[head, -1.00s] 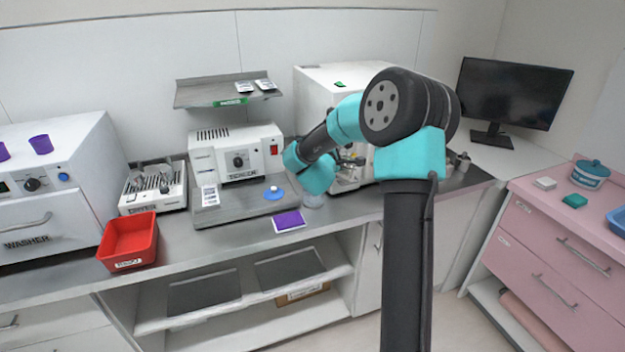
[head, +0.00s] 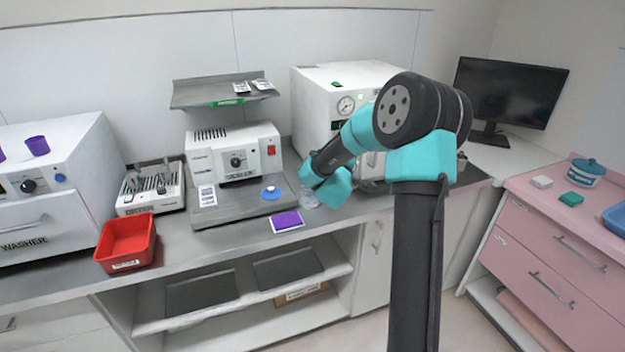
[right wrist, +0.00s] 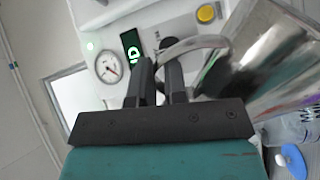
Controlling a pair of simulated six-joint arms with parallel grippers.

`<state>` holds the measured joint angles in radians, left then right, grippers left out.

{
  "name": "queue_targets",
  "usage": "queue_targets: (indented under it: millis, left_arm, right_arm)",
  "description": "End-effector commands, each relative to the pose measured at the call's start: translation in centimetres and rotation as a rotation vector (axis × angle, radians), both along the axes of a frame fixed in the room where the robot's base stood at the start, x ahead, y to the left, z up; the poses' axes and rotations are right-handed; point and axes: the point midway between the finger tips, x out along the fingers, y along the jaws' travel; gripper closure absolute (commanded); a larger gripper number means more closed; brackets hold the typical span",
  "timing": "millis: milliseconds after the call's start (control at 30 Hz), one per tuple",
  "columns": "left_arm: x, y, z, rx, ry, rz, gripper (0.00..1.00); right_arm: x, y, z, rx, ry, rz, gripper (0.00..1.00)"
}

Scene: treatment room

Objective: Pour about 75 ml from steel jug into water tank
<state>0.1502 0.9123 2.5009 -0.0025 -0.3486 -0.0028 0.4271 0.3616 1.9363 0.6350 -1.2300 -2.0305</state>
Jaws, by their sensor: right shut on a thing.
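The shiny steel jug (right wrist: 262,60) fills the upper right of the right wrist view, tilted in that picture. My right gripper (right wrist: 160,78) is shut on the jug's curved handle (right wrist: 190,43). In the head view my turquoise right forearm and wrist hide that gripper and most or all of the jug. The white autoclave (head: 322,90), with a round gauge (head: 346,105), stands behind the arm; the gauge also shows close in the right wrist view (right wrist: 109,67). I cannot pick out the water tank for certain. My left gripper is not in view.
A clear bottle (head: 308,198) stands beside my right wrist. The sealer (head: 235,152), a purple-and-white pouch (head: 287,221) and a red bin (head: 127,243) are to the left. A monitor (head: 510,92) stands behind right. A small shelf (head: 222,94) hangs above the sealer.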

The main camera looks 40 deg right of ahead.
Motion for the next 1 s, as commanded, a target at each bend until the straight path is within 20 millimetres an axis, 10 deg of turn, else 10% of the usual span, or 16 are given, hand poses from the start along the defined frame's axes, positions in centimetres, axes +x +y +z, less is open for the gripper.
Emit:
queue_targets:
  millis: [1000]
  left_arm:
    - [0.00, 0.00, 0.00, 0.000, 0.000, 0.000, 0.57]
  right_arm:
    - [0.00, 0.05, -0.66, 0.035, -0.064, 0.004, 1.00]
